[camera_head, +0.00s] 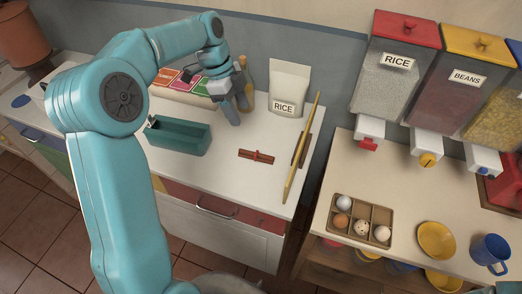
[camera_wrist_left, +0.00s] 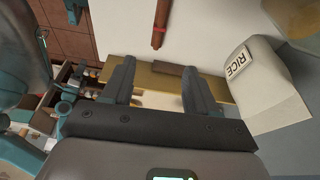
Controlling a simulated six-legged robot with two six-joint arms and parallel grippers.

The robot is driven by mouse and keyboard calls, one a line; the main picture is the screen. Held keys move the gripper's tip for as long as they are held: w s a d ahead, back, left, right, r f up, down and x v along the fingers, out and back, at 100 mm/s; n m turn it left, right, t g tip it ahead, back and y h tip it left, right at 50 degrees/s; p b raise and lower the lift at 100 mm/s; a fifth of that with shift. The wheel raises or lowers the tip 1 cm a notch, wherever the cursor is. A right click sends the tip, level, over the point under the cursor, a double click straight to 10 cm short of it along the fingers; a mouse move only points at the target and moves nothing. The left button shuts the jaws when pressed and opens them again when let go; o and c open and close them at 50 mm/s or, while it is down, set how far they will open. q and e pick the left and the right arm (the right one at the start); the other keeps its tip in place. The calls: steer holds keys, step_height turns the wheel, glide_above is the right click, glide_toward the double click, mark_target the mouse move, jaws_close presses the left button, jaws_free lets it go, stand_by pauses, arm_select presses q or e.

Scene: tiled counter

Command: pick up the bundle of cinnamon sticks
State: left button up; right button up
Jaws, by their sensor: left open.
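The bundle of cinnamon sticks (camera_head: 257,155) is a short reddish-brown bundle with a red tie at its middle. It lies on the white counter, right of the green box. In the left wrist view the bundle (camera_wrist_left: 161,24) shows at the top edge, beyond the fingertips and partly cut off. My left gripper (camera_head: 238,112) is open above the counter, behind and to the left of the bundle, apart from it. In the left wrist view its two fingers (camera_wrist_left: 158,78) are spread with nothing held between them. My right gripper is not in view.
A white rice bag (camera_head: 289,88) and a bottle (camera_head: 245,80) stand at the back near the gripper. A green box (camera_head: 178,136) stands left of the bundle. A long yellow stick (camera_head: 293,172) lies to its right. Counter around the bundle is clear.

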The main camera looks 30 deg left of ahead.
arm_select(q)
steer(key=p, duration=0.1)
glide_above(256, 153)
steer(key=a, duration=0.2)
steer(key=f, duration=1)
steer(key=shift+s+d+f, duration=0.15)
steer(key=shift+s+d, duration=0.05)
steer(key=shift+s, duration=0.2)
steer(key=shift+f, duration=0.3)
steer(key=p+x, duration=0.2)
steer(key=x, duration=0.2)
steer(key=shift+w+d+f, duration=0.1)
steer(key=shift+w+f, duration=0.05)
steer(key=shift+f, duration=0.35)
jaws_close()
steer(key=shift+r, duration=0.1)
